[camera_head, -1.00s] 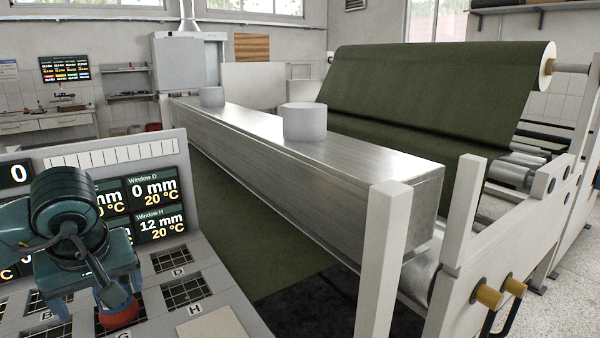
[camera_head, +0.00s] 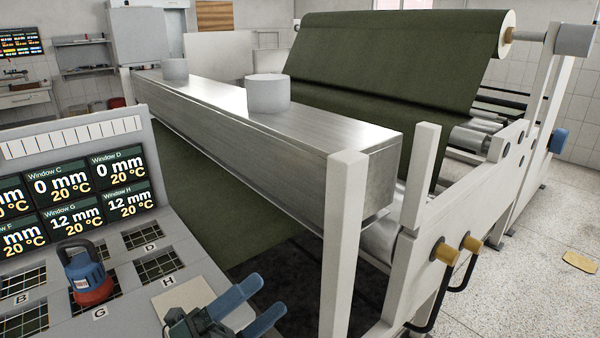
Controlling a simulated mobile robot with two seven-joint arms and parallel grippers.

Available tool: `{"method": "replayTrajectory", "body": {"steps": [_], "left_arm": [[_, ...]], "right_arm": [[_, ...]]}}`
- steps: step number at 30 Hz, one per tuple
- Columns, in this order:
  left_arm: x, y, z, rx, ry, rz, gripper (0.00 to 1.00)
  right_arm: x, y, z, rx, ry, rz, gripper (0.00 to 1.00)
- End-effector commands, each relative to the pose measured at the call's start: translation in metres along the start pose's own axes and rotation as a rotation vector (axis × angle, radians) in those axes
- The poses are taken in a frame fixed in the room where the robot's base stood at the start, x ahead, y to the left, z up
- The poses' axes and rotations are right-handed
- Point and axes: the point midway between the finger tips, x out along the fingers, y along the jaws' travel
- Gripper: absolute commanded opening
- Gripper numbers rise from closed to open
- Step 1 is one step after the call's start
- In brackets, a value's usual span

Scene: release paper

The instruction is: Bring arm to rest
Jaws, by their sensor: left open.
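My left gripper (camera_head: 266,297) is at the bottom of the view, just right of the control panel's lower corner. Its two blue fingers are apart and point to the right, with nothing between them. A blue and red object with a dark handle on top (camera_head: 88,274) stands upright on the grid pad marked G, to the left of my gripper and clear of it. My right gripper is not in view.
The grey console (camera_head: 190,245) has several grid pads and screens (camera_head: 122,172) showing mm and °C. A long metal beam (camera_head: 300,140) with two white cylinders crosses the machine behind it. A white post (camera_head: 341,240) stands right of my gripper. Speckled floor (camera_head: 540,240) is at the right.

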Motion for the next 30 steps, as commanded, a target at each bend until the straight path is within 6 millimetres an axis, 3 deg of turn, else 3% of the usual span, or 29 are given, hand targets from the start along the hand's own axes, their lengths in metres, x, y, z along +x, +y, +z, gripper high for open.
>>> {"method": "replayTrajectory", "body": {"steps": [1,3,5,9,12,17,24,30], "left_arm": [[-0.018,0.025,0.013,-0.240,-0.187,0.046,0.85],[-0.051,0.064,0.025,-0.562,-0.441,0.105,0.85],[-0.083,0.097,0.024,-0.799,-0.632,0.146,0.85],[-0.151,0.156,-0.004,-1.222,-0.990,0.215,0.85],[-0.186,0.181,-0.031,-1.420,-1.168,0.245,0.85],[-0.214,0.197,-0.058,-1.577,-1.316,0.267,0.85],[-0.218,0.200,-0.063,-1.602,-1.339,0.271,0.85],[-0.218,0.200,-0.062,-1.600,-1.337,0.272,0.69]], "right_arm": [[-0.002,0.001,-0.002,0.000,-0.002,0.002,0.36],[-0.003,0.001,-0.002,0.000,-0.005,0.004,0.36],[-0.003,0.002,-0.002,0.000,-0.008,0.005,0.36],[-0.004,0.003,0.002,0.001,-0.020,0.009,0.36],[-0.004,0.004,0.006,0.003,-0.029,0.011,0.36],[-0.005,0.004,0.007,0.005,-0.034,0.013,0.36],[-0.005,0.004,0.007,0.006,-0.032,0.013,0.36],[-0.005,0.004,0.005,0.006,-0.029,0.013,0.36]]}}
